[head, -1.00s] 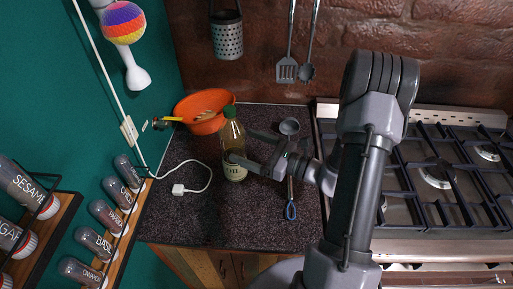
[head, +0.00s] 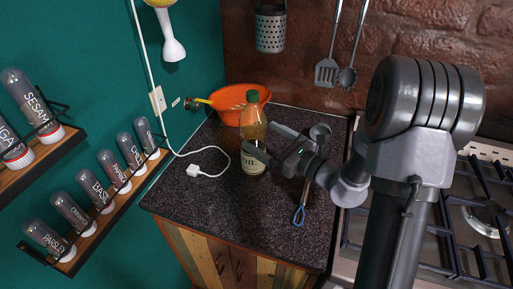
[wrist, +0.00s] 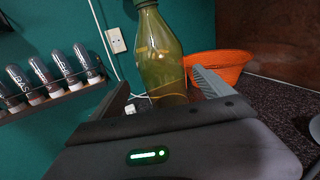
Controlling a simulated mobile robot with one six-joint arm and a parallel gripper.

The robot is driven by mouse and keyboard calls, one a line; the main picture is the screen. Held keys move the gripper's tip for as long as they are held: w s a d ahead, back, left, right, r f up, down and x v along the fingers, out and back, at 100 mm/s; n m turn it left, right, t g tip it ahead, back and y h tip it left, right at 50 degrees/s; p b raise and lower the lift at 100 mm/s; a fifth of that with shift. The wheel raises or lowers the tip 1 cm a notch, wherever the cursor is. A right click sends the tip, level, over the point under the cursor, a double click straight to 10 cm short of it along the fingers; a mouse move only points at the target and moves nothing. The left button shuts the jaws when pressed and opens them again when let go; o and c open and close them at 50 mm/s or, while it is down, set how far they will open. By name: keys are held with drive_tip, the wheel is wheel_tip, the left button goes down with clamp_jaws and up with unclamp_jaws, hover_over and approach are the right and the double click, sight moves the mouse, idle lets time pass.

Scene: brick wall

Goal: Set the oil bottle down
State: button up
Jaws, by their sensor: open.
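The oil bottle (head: 253,130) stands upright on the dark speckled counter (head: 225,205), with a green cap and a pale label reading OIL. My gripper (head: 262,140) is open, with one finger on each side of the bottle in the head view. In the wrist view, the bottle (wrist: 160,55) rises between the two spread fingers (wrist: 162,95). Its lower part is hidden behind my gripper there. I cannot tell whether either finger touches the glass.
An orange bowl (head: 232,98) stands behind the bottle, against the wall. A white charger (head: 194,171) with its cable lies to the left. A blue-handled utensil (head: 299,214) lies to the right, near the stove (head: 470,215). Spice jars (head: 95,190) line the left wall.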

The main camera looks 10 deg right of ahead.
sight(246, 123)
drive_tip(key=b+x, duration=0.1)
drive_tip(key=x, duration=0.7)
drive_tip(key=shift+w+d+r+b, duration=0.1)
drive_tip(key=shift+w+r+b, duration=0.1)
drive_tip(key=shift+b, duration=0.15)
drive_tip(key=shift+s+d, duration=0.1)
drive_tip(key=shift+s, duration=0.05)
drive_tip(key=shift+c, duration=0.4)
drive_tip(key=c, duration=1.8)
clamp_jaws()
drive_tip(key=shift+r, duration=0.15)
